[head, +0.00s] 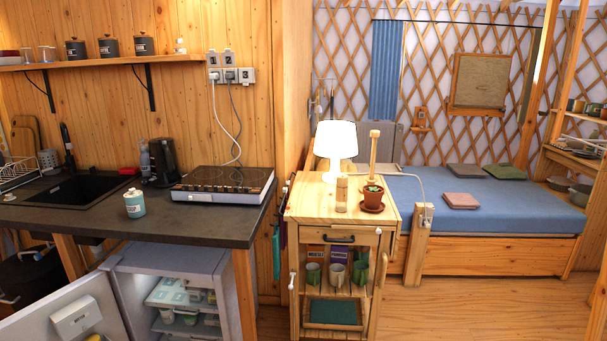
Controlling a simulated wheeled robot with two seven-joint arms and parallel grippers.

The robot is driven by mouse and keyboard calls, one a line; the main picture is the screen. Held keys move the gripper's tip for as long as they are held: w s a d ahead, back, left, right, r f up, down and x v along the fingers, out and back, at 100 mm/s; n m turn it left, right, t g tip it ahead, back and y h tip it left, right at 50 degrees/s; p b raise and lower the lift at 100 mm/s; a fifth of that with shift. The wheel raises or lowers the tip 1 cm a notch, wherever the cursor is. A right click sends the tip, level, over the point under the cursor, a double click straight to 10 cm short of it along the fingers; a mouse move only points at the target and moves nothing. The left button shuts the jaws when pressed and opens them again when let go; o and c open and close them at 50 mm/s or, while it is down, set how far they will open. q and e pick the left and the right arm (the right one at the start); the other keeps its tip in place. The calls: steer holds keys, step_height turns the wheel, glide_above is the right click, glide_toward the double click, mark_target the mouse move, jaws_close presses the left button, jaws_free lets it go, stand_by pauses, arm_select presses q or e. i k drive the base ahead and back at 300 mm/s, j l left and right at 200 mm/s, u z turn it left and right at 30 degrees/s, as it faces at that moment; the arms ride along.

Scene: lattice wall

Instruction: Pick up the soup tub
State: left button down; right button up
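A small teal and white lidded tub (134,203) stands upright near the front edge of the dark counter (215,222). It may be the soup tub, but its label is too small to read. Below, the small fridge (168,258) stands open with several containers (180,295) on its shelves. They are too small to tell apart, so I cannot tell whether one of them is the soup tub. Neither of my grippers shows in the head view.
The open fridge door (62,308) reaches out at the lower left. Floor (480,305) is clear at lower right.

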mark_target(135, 203)
steer(key=j+z, duration=0.1)
steer(key=j, duration=1.25)
steer(key=j+z, duration=0.15)
steer(key=j, duration=0.55)
steer(key=j+z, duration=0.2)
steer(key=j, duration=0.5)
steer(key=k+j+z, duration=0.15)
steer(key=j, duration=0.5)
steer(key=j+z, duration=0.2)
steer(key=j, duration=0.5)
steer(key=j+z, duration=0.15)
steer(key=j, duration=0.3)
steer(key=j+z, duration=0.1)
steer(key=j, duration=0.4)
steer(key=k+j+z, duration=0.15)
steer(key=j, duration=0.3)
steer(key=j+z, duration=0.1)
steer(key=j, duration=0.4)
steer(key=k+j+z, duration=0.15)
steer(key=j, duration=0.3)
steer(key=k+j+z, duration=0.1)
steer(key=j, duration=0.3)
steer(key=k+j, duration=0.15)
steer(key=j, duration=0.2)
steer(key=k+j+z, duration=0.1)
steer(key=j, duration=0.25)
steer(key=k+j, duration=0.25)
steer(key=j, duration=0.1)
